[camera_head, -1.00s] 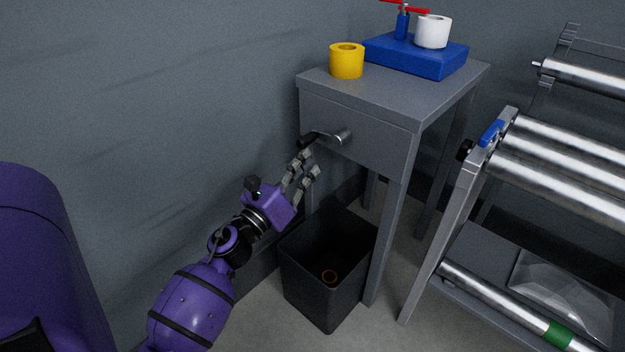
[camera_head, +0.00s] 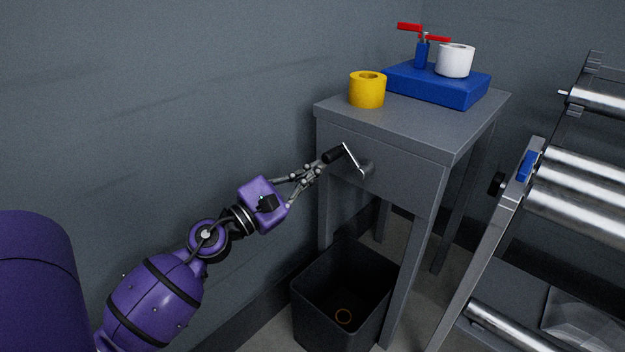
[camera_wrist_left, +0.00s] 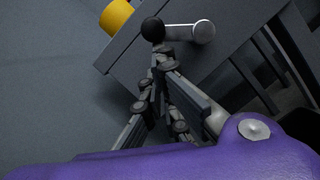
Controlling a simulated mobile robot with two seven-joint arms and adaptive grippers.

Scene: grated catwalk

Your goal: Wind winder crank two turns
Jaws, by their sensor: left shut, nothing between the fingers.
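The winder crank has a silver arm (camera_head: 353,158) and a black handle (camera_head: 334,154), on the front of a grey table (camera_head: 390,180). The arm slants up and left from its hub, with the handle at its upper end. In the left wrist view the black handle (camera_wrist_left: 153,29) is just beyond the fingertips, and the silver arm (camera_wrist_left: 190,32) runs right from it. My left gripper (camera_head: 318,167) is shut with nothing held, its fingertips at or touching the handle; I cannot tell if they touch. The left fingers also show in the wrist view (camera_wrist_left: 158,58). My right gripper is not in view.
A yellow tape roll (camera_head: 367,90), a blue base (camera_head: 436,84) with a red-handled tool and a white roll (camera_head: 455,60) sit on the table. A black bin (camera_head: 342,300) stands below. A roller rack (camera_head: 590,185) is at right. A wall runs close along the left.

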